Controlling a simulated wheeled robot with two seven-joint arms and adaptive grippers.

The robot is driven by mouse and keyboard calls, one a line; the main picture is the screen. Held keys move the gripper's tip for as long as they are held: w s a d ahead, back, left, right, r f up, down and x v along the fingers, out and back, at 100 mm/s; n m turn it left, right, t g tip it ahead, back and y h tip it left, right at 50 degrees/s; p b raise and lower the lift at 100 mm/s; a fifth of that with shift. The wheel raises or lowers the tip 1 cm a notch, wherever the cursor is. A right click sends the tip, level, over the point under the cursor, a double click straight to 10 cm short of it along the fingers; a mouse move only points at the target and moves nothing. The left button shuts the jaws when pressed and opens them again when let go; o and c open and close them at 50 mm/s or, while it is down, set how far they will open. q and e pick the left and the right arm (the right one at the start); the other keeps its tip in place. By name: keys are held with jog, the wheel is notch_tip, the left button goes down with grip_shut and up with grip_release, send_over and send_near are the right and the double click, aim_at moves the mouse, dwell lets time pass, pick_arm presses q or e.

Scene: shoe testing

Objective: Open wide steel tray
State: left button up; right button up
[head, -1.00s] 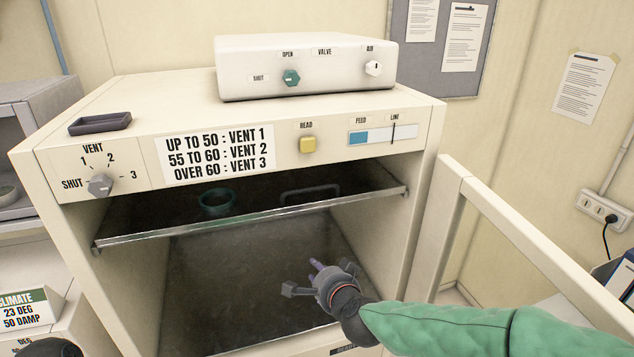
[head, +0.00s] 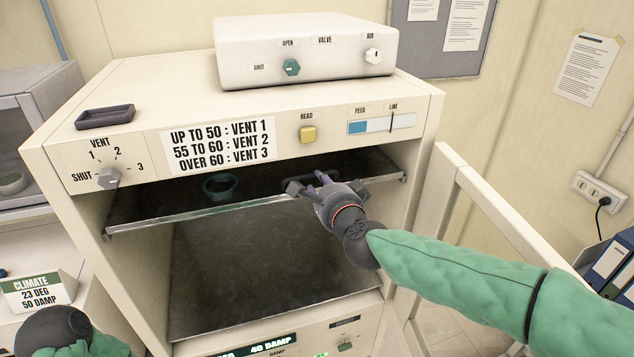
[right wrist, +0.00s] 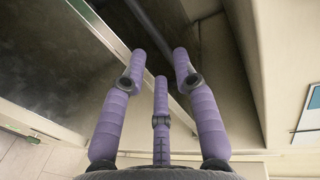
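The wide steel tray (head: 170,228) is a dark shelf with a bright metal front edge in the upper part of the open cabinet. A teal ring-shaped dish (head: 220,186) sits on it at the left. A dark bar handle stands on the tray's right part, partly hidden by my right gripper (head: 312,184). My right gripper is at the tray's front edge beside the handle. The right wrist view shows its purple fingers (right wrist: 163,70) spread apart with nothing held, a dark bar (right wrist: 150,28) beyond them. Only my left arm's dark joint shows at lower left; its gripper is out of view.
The cabinet (head: 60,165) has a vent knob (head: 108,178) and a yellow button (head: 307,134). Its door frame (head: 490,210) stands open at the right, close to my right arm. The lower compartment (head: 260,270) is empty where visible. A white valve box (head: 300,50) stands on top.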

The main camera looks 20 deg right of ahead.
aim_at(317, 180)
jog(key=w, duration=0.3)
jog(key=shift+f, duration=0.25)
grip_shut()
